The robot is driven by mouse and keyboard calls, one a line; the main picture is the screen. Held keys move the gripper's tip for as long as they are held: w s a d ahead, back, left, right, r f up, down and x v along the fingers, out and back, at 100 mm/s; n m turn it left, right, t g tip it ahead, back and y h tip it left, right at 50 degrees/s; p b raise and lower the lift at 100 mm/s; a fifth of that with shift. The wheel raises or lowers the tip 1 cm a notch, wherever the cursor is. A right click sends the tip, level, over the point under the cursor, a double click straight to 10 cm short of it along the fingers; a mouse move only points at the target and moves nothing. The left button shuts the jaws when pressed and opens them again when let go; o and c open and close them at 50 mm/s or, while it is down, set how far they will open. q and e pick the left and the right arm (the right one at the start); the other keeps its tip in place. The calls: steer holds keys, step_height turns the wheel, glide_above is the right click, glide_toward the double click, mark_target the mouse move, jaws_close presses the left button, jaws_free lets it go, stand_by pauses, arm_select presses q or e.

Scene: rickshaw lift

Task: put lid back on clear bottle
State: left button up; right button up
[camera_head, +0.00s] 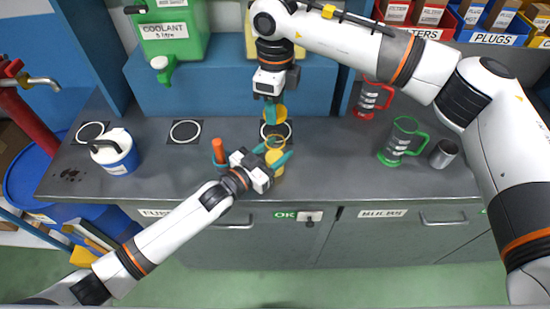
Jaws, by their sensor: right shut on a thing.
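The clear bottle (277,170) with yellowish contents stands near the front edge of the grey bench. My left gripper (273,154) has its teal fingers apart, one on each side of the bottle; I cannot tell whether they touch it. My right gripper (271,110) points down behind the bottle and is shut on a yellow lid (280,113). The lid is above the circle mark at the back, apart from the bottle. The gripper and wrist partly hide the bottle.
A blue-and-white can (117,153) stands at the left of the bench (330,185). An orange-handled item (218,150) is beside my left wrist. A green coolant tank (172,50) is behind.

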arm_select(q)
steer(key=c, duration=0.7)
steer(key=shift+c, duration=0.3)
arm_select(e)
steer(key=shift+f, duration=2.5)
steer(key=shift+f, duration=0.85)
steer(key=shift+f, duration=0.55)
